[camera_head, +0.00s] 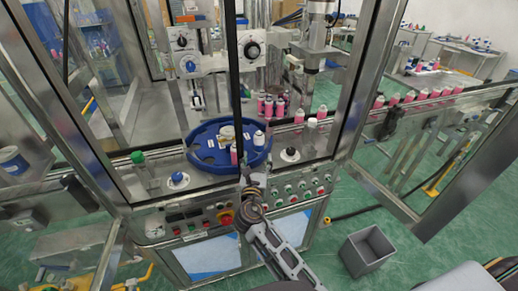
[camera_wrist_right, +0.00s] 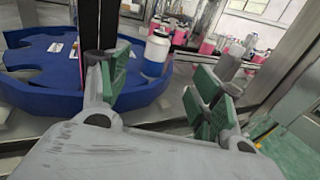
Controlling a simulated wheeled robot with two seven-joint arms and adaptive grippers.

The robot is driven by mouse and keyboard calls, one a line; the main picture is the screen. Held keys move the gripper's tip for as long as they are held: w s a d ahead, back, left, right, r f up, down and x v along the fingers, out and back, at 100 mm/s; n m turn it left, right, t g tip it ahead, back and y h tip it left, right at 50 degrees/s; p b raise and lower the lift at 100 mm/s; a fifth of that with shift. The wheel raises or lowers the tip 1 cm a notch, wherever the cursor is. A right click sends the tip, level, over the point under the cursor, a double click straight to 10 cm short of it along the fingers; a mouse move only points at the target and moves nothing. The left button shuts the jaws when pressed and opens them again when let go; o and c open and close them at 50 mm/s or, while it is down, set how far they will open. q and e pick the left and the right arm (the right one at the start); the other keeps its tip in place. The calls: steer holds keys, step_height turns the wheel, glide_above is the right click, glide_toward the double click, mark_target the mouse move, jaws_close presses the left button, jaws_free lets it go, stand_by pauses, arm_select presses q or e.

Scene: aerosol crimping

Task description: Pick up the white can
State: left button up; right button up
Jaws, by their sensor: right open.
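A white can (camera_head: 259,138) stands upright at the right side of the blue round turntable (camera_head: 201,157). In the right wrist view the white can (camera_wrist_right: 157,50) shows beyond the finger pads, nearer the left finger; a blue edge covers its lower part. My right gripper (camera_head: 251,187) is in front of the turntable, by the machine's front post, on the near side of the can. In the right wrist view my right gripper (camera_wrist_right: 160,82) is open, with green pads apart and nothing between them. My left gripper is out of view.
A metal post (camera_head: 237,85) stands close to the right gripper. A pink can (camera_head: 234,155) stands on the turntable beside the white can. Several pink cans (camera_head: 408,97) line the conveyor at right. A grey bin (camera_head: 366,250) stands on the floor.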

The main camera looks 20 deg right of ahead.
mark_target(258, 141)
steer(key=shift+w+a+r, duration=0.1)
steer(key=shift+a, duration=0.05)
steer(key=shift+w, duration=0.1)
steer(key=shift+w+d, duration=0.25)
steer(key=shift+w, duration=0.25)
steer(key=shift+p+x, duration=0.5)
steer(key=shift+x, duration=3)
steer(key=shift+x, duration=2.7)
steer(key=shift+c, duration=0.4)
steer(key=c, duration=1)
